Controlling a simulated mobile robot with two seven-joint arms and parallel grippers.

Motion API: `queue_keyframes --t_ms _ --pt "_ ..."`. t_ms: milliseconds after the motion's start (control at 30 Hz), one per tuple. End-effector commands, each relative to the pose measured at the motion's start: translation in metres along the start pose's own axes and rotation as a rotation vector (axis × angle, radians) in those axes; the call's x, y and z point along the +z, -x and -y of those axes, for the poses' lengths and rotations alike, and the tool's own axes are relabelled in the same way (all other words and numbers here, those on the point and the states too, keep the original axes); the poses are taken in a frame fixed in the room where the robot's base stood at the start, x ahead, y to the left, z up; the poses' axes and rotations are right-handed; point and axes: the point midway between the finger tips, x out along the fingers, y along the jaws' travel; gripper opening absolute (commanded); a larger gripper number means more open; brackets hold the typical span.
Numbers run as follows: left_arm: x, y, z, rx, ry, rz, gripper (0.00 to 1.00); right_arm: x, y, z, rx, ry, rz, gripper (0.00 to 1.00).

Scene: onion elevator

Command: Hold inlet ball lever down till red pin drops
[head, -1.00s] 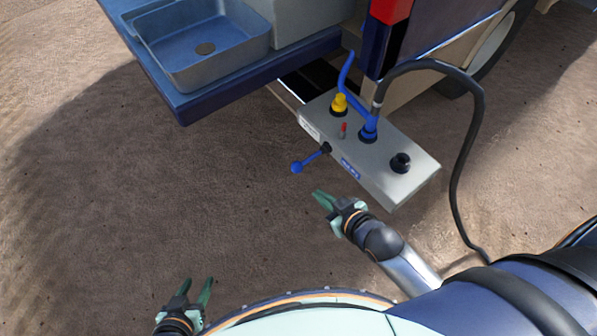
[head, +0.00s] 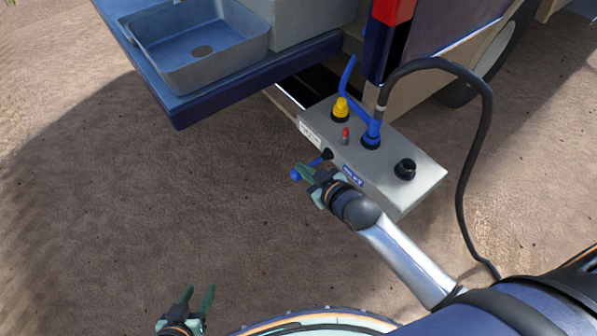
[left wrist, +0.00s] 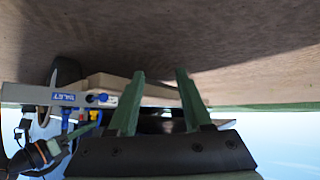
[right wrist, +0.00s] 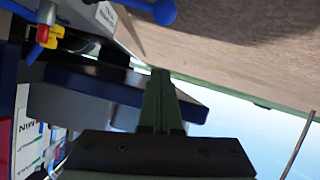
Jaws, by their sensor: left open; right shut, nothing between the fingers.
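The inlet lever's blue ball (head: 295,175) sticks out from the front of the grey valve box (head: 385,170). Its rod is partly hidden by my right gripper (head: 303,168), which appears over it in the head view. My right gripper is shut and empty. In the right wrist view the ball (right wrist: 163,12) is at the top edge, apart from the fingertips (right wrist: 160,78). The red pin (head: 346,134) stands up on the box top. My left gripper (head: 198,292) is open and empty, low over the ground, far from the lever.
A yellow knob (head: 341,108), a blue valve handle (head: 350,85) and a black cap (head: 405,168) sit on the box. A sink (head: 200,45) on a blue platform is above left. The ground at left is clear.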

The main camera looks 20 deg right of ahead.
Motion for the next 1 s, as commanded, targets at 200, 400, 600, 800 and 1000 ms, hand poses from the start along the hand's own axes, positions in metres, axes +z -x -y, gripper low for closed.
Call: queue_keyframes --t_ms 200,400,600,800,1000 --pt "0.009 -0.008 -0.007 0.018 -0.002 0.013 0.50 0.002 -0.047 0.001 0.000 -0.001 -0.001 0.00" --pt "0.003 -0.013 -0.008 0.024 -0.008 -0.002 0.50 0.027 -0.057 0.001 -0.001 -0.001 0.004 0.00" --pt "-0.002 -0.015 -0.008 0.026 -0.011 -0.011 0.50 0.039 -0.060 0.000 0.000 -0.001 0.001 0.00" --pt "-0.003 -0.015 -0.009 0.026 -0.012 -0.011 0.50 0.039 -0.060 0.000 0.000 -0.001 0.000 0.00" --pt "-0.002 -0.015 -0.009 0.026 -0.012 -0.012 0.50 0.040 -0.060 0.000 0.001 0.001 0.000 0.00"
